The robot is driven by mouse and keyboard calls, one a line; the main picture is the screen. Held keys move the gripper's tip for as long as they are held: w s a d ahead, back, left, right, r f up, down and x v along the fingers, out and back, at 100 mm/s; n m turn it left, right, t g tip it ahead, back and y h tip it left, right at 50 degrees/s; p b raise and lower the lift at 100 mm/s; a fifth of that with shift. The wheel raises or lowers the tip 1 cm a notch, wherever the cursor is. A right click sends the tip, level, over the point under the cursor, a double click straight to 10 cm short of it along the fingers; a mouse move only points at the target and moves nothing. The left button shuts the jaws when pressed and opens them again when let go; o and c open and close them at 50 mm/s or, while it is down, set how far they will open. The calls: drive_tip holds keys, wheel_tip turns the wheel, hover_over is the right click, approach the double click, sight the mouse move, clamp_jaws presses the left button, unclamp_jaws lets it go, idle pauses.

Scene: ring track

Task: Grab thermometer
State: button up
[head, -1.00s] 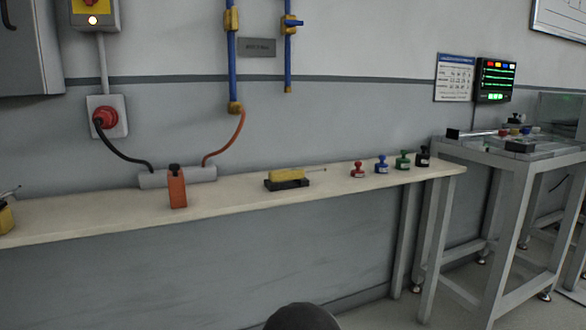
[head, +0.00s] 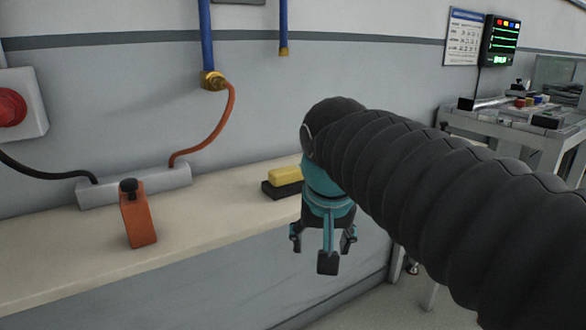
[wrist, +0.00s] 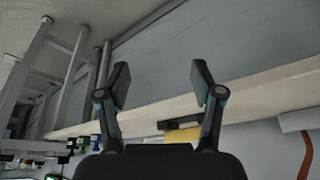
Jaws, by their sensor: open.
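A yellow block (head: 285,174) rests on a black base (head: 281,190) on the shelf; I take the yellow piece to be the thermometer, though I cannot be sure. My arm hides its right end in the head view. My gripper (head: 323,243) hangs fingers down, open and empty, in front of the shelf's front edge and right of the yellow piece. In the wrist view my gripper (wrist: 160,84) shows its two fingers wide apart. The black base (wrist: 178,123) and part of the yellow piece (wrist: 184,135) show beyond and between the fingers, not touched by them.
An orange bottle-like object (head: 138,218) with a black top stands on the shelf (head: 200,215). Behind it, a grey bar (head: 135,184) carries black and orange hoses. Several stamps (wrist: 82,143) show in the wrist view.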

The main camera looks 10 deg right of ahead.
drive_tip(key=w+a+r+m+g+h+p, duration=0.15)
drive_tip(key=w+r+m, duration=0.35)
drive_tip(key=w+r, duration=0.6)
drive_tip(key=m+g+h+p, duration=0.1)
drive_tip(key=m+h, duration=0.1)
drive_tip(key=m, duration=0.4)
approach(293, 167)
drive_tip(key=x, duration=0.4)
drive_tip(key=shift+w+a, duration=0.1)
drive_tip(key=shift+w, duration=0.05)
drive_tip(key=shift+s+b+x, duration=0.2)
drive_tip(key=shift+b+x, duration=0.45)
drive_tip(key=shift+x, duration=2.15)
clamp_jaws()
